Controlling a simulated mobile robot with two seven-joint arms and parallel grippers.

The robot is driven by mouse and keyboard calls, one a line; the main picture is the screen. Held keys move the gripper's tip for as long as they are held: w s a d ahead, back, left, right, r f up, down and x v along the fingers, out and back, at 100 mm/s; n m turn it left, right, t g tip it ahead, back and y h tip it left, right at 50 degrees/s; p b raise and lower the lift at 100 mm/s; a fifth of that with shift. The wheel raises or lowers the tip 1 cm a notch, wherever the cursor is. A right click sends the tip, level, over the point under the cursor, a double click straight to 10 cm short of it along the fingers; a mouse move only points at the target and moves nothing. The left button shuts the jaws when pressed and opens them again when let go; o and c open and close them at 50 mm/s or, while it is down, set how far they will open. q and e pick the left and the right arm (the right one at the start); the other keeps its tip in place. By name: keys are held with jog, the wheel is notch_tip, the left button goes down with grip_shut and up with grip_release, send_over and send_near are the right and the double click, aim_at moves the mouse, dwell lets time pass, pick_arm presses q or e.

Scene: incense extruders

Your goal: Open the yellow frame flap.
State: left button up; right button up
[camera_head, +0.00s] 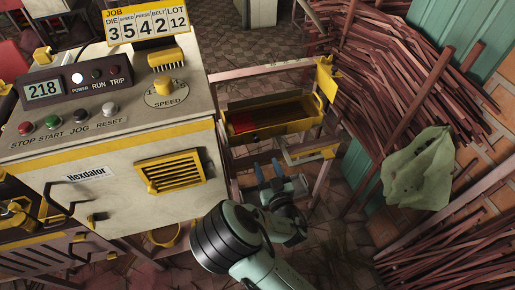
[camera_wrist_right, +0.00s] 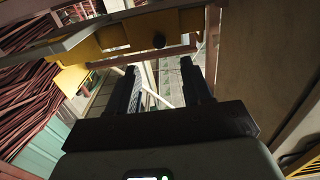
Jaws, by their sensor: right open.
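A yellow trough-like panel (camera_head: 291,128) sits in the pinkish metal frame beside the machine, with something red inside it. A yellow plate (camera_head: 326,78) stands at the frame's upper right corner. I cannot tell for sure which yellow part is the flap. My right gripper (camera_head: 269,171) is open and empty, just below and in front of the trough, apart from it; it also shows in the wrist view (camera_wrist_right: 171,84). My left gripper is out of view.
The cream machine (camera_head: 105,165) with buttons and a yellow vent (camera_head: 170,172) stands close on the left. Bundles of reddish sticks (camera_head: 390,60) and a green cloth (camera_head: 418,170) are on the right. Frame rails (camera_head: 262,70) surround the trough.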

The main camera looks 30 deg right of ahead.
aim_at(257, 141)
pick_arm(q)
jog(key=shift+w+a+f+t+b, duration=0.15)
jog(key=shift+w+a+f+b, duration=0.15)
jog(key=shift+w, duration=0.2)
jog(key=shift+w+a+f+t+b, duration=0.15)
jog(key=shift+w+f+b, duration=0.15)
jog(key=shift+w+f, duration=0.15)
pick_arm(e)
jog(key=x, duration=0.9)
jog(key=shift+w+d, duration=0.2)
jog(key=shift+w, duration=0.05)
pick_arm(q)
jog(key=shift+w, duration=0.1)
pick_arm(e)
grip_shut()
